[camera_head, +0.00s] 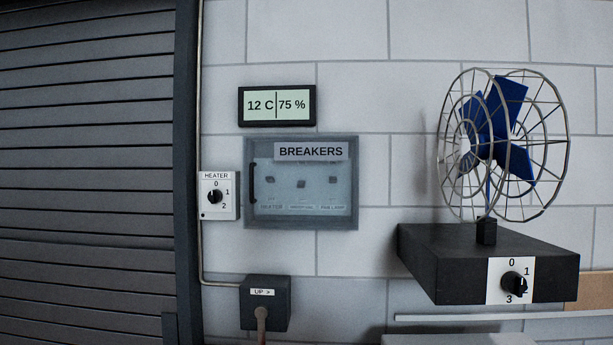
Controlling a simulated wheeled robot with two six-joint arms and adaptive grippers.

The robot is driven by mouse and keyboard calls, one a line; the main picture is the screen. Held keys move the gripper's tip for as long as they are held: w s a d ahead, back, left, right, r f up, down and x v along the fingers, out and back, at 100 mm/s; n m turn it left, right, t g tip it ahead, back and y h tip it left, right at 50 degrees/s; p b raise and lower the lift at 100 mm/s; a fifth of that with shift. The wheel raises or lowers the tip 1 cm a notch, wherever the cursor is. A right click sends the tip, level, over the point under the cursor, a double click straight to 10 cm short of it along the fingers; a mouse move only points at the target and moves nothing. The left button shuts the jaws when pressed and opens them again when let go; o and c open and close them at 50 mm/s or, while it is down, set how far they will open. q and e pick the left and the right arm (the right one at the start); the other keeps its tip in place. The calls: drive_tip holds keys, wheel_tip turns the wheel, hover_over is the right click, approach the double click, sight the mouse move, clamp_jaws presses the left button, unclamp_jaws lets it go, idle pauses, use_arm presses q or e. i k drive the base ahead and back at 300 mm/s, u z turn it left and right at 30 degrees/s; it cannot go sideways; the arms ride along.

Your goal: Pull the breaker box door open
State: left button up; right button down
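The breaker box (301,222) is mounted on the white block wall, near the middle of the head view. Its door (315,170) is a see-through bluish panel and looks shut. A "BREAKERS" label is at its top. A dark vertical handle (253,182) is on the door's left side. Several small breaker switches show dimly behind the panel, with blurred labels under them. Neither of my grippers is in view, and nothing touches the door or handle.
A heater dial box (217,195) sits close left of the breaker box. A display (277,105) hangs above it, and an "UP" lever box (265,304) is below. A caged blue fan (503,145) on a black shelf (470,262) juts out at right. A slatted shutter (90,170) fills the left.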

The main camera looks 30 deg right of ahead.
sight(282, 151)
drive_tip(key=z, duration=1.05)
drive_tip(key=i, duration=0.9)
drive_tip(key=z, duration=0.85)
